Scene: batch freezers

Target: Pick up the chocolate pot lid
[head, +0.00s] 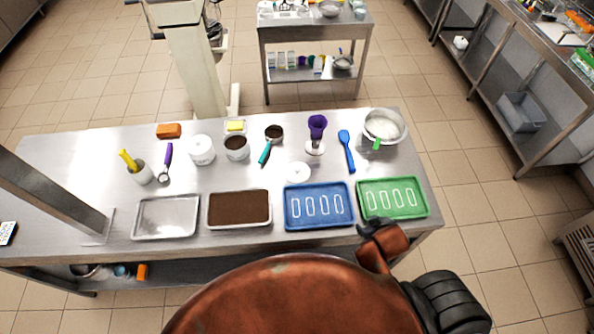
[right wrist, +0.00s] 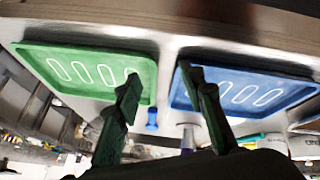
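A small round white lid (head: 298,173) lies flat on the steel table, behind the blue tray. The white pot with dark brown contents (head: 236,148) stands open, behind and left of the lid. My right gripper (head: 375,228) is at the table's front edge, near the green tray and well short of the lid. In the right wrist view its two fingers (right wrist: 160,88) are spread apart with nothing between them. My left gripper is not in view.
The blue tray (head: 290,222) and green tray (head: 425,212) lie at the front right. A brown-filled tray (head: 211,222) and an empty metal tray (head: 165,216) lie further left. A lidded white pot (head: 201,151), a purple-topped tool (head: 317,127) and a blue spatula (head: 346,148) stand or lie behind.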

